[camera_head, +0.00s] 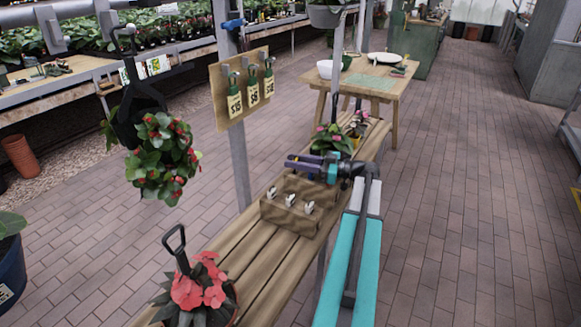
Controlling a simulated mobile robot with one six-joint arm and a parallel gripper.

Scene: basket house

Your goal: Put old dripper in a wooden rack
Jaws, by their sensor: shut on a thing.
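The wooden rack (291,222) is a low brown stepped block on the slatted bench. Three small pale, metallic-looking pieces stand in its front row. My gripper (305,165) is just above the back part of the rack, at its far right side, with its dark blue fingers pointing left. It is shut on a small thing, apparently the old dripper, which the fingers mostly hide. I cannot tell whether the held thing touches the rack.
A board (240,88) with three green, price-tagged drippers hangs on the post. A hanging plant (162,158) is at left. A red-flowered pot (198,293) stands at the bench's near end, and potted flowers (332,139) stand behind my gripper. The brick floor at right is clear.

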